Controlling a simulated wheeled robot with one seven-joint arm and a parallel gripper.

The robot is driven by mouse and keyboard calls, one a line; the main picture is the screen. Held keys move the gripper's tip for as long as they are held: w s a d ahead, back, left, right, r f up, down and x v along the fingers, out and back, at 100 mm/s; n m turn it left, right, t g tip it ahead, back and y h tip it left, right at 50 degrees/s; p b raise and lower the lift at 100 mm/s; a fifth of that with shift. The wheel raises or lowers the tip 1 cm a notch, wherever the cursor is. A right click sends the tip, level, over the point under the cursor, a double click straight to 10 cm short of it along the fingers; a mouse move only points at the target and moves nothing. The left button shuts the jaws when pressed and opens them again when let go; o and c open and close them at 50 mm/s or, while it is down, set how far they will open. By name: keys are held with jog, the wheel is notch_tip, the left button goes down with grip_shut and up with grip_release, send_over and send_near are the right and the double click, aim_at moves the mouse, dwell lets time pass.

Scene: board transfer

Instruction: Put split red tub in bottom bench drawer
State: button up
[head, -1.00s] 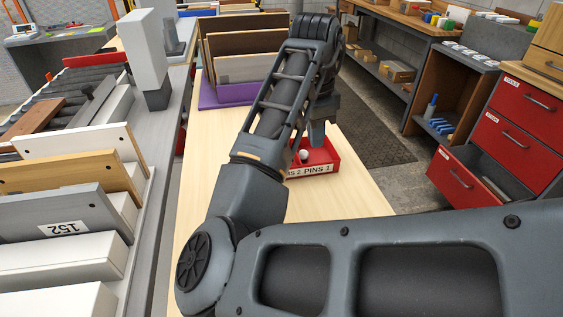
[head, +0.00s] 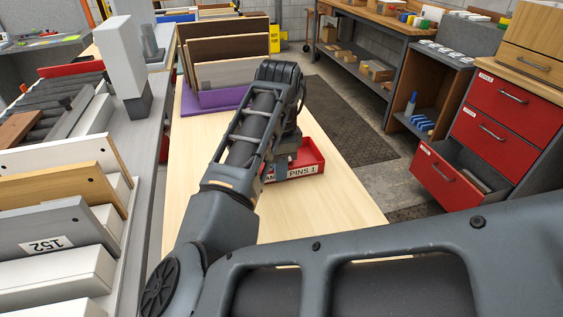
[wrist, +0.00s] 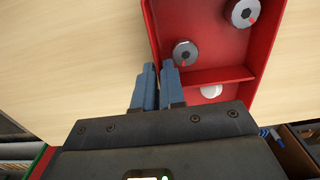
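The split red tub (head: 312,157) stands on the light wood bench top, partly hidden behind my arm. A label reading PINS 1 shows on its front. In the wrist view the red tub (wrist: 215,40) has a divider, with two metal hex pieces in one compartment and a white round piece in the other. My gripper (wrist: 160,66) has its two fingers close together on either side of the tub's wall, seemingly shut on it. In the head view the fingers are mostly hidden. The bottom bench drawer (head: 440,172) of the red drawer unit is pulled open, with something greyish inside.
A purple rack (head: 215,100) with upright boards stands behind the tub. Two shut red drawers (head: 490,130) sit above the open one. Boards and a roller conveyor (head: 60,105) lie left. A dark floor mat (head: 345,120) lies between bench and shelves.

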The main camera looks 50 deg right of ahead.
grip_shut()
jog(key=shift+r, duration=0.15)
dwell(0.4)
jog(key=shift+r, duration=0.85)
jog(key=shift+s+d+r, duration=0.15)
jog(key=shift+r, duration=0.5)
jog(key=shift+s+d+r, duration=0.1)
jog(key=shift+d+r, duration=0.05)
jog(key=shift+r, duration=0.45)
jog(key=s+d+r, duration=0.6)
jog(key=s+d, duration=0.1)
jog(key=d, duration=0.1)
jog(key=shift+s+r, duration=0.25)
